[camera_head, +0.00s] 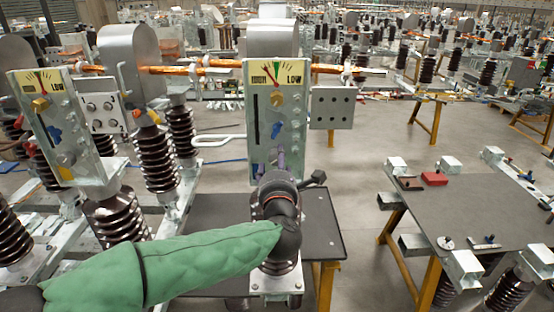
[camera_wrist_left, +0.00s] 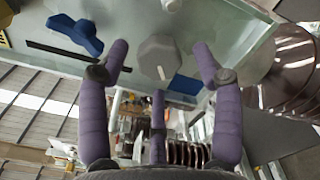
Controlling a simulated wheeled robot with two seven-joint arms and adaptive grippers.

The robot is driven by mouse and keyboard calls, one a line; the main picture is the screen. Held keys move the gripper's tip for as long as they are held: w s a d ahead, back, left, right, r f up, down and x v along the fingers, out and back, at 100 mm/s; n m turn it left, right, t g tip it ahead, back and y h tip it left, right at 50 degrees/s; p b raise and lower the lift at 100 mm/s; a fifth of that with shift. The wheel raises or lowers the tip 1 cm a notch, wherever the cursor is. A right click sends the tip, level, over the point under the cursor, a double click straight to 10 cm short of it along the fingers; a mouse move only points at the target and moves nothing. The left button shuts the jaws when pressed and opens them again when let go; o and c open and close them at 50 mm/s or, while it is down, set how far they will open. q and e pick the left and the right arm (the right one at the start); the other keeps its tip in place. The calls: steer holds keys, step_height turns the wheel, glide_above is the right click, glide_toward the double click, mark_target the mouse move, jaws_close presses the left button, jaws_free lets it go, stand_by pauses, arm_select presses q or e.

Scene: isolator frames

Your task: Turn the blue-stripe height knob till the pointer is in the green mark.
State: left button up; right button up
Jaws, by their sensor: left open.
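The upright pale panel (camera_head: 294,115) has a yellow gauge (camera_head: 277,76) at its top with a green mark near its top middle. The pointer seems to lean left of the green, but it is small. In the left wrist view, a grey faceted knob (camera_wrist_left: 158,54) with a pale line sits on the panel beside a blue stripe (camera_wrist_left: 186,85). My left gripper (camera_head: 272,166) is open at the panel's lower part. Its purple fingers (camera_wrist_left: 161,66) spread on either side of the knob, apart from it. In the head view my gripper hides this knob. My right gripper is out of view.
A blue lever (camera_wrist_left: 76,35) lies to the left of the knob in the wrist view. A similar gauge panel (camera_head: 68,125) stands at the left. A dark table (camera_head: 470,205) with small parts is at the right, with open floor between.

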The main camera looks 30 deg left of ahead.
arm_select(q)
steer(key=shift+x, duration=1.3)
steer(key=shift+c, duration=0.2)
steer(key=shift+d, duration=0.1)
steer(key=c, duration=1.1)
